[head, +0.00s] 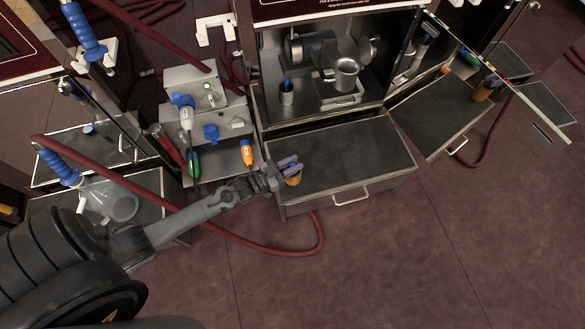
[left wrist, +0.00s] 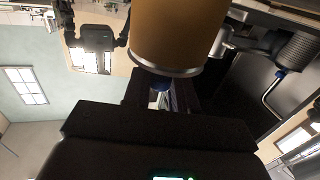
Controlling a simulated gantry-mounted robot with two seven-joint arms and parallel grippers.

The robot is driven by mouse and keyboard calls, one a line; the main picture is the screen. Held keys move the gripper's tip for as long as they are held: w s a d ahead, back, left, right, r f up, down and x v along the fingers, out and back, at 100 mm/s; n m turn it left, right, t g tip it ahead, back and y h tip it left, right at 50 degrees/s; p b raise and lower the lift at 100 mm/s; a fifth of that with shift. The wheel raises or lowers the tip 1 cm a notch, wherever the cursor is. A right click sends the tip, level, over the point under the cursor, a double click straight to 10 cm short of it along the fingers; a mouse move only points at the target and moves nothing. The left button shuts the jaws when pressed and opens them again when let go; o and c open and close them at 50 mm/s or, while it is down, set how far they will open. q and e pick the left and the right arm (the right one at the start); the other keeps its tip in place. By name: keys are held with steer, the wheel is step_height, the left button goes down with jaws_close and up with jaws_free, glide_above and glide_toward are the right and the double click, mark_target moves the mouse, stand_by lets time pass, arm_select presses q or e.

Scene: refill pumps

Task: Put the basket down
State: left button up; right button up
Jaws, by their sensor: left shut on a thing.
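The basket (head: 293,180) is a small orange-tan round piece in the head view, at the left edge of the dark counter top (head: 345,155). In the left wrist view the basket (left wrist: 180,30) is a large tan cylinder with a silver rim, cut off by the top of the picture. My left gripper (head: 287,168) is shut on the basket. In the left wrist view its fingers (left wrist: 162,95) are dark and close under the rim. Whether the basket touches the counter I cannot tell. My right gripper does not show.
A metal cup (head: 346,73) stands in the machine bay behind the counter. A small cup (head: 286,93) with a blue top stands left of it. An orange-topped bottle (head: 246,152) is left of my gripper. A red hose (head: 290,252) loops below. Most of the counter top is clear.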

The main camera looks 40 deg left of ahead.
arm_select(q)
steer(key=shift+f, duration=0.75)
steer(key=shift+s, duration=0.1)
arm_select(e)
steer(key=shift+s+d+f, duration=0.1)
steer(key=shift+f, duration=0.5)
arm_select(q)
steer(key=shift+f+b, duration=0.15)
steer(key=shift+b, duration=0.15)
steer(key=o, duration=0.8)
